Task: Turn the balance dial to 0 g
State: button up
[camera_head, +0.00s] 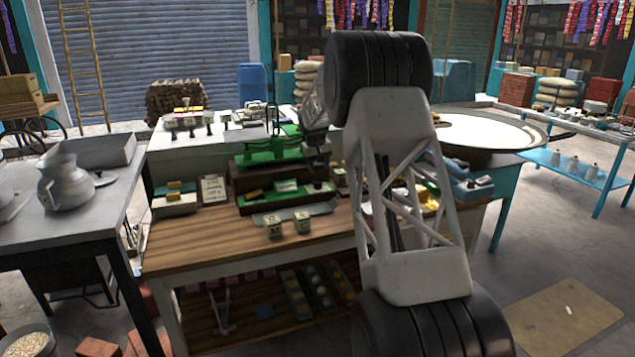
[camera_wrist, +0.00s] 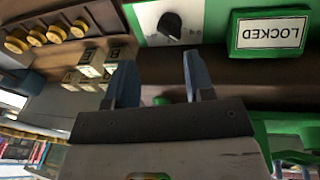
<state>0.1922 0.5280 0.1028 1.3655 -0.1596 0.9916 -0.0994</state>
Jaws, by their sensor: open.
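The balance dial (camera_wrist: 171,25) is a black knob on a pale plate set in a green panel, at the top middle of the wrist view. Its reading is too small to make out. A green block with a white LOCKED sign (camera_wrist: 270,33) sits beside it, upside down in this view. My gripper (camera_wrist: 158,78) is open and empty, with its two fingers apart and pointing toward the dial's side of the panel. The fingers look clear of the knob. In the head view my gripper (camera_head: 318,160) hangs over the right part of the green balance (camera_head: 270,155).
Pale lettered cubes (camera_head: 274,230) stand on the wooden bench (camera_head: 200,245) in front of the balance. Several brass pieces (camera_wrist: 45,35) sit in a tray in the wrist view. A card (camera_head: 213,189) and a small box (camera_head: 174,205) stand left of the balance.

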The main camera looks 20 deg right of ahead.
aim_at(318, 183)
jog(key=m, duration=0.3)
jog(key=a+m+t+h, duration=0.1)
jog(key=m, duration=0.1)
jog(key=a+m, duration=0.1)
jog(key=m, duration=0.2)
jog(key=shift+s+m+t, duration=0.3)
jog(key=shift+s+t, duration=0.05)
jog(key=shift+t, duration=0.05)
jog(key=shift+x, duration=3.9)
jog(key=shift+d, duration=0.1)
jog(key=c, duration=0.6)
jog(key=shift+s, duration=0.1)
jog(key=shift+c, duration=0.2)
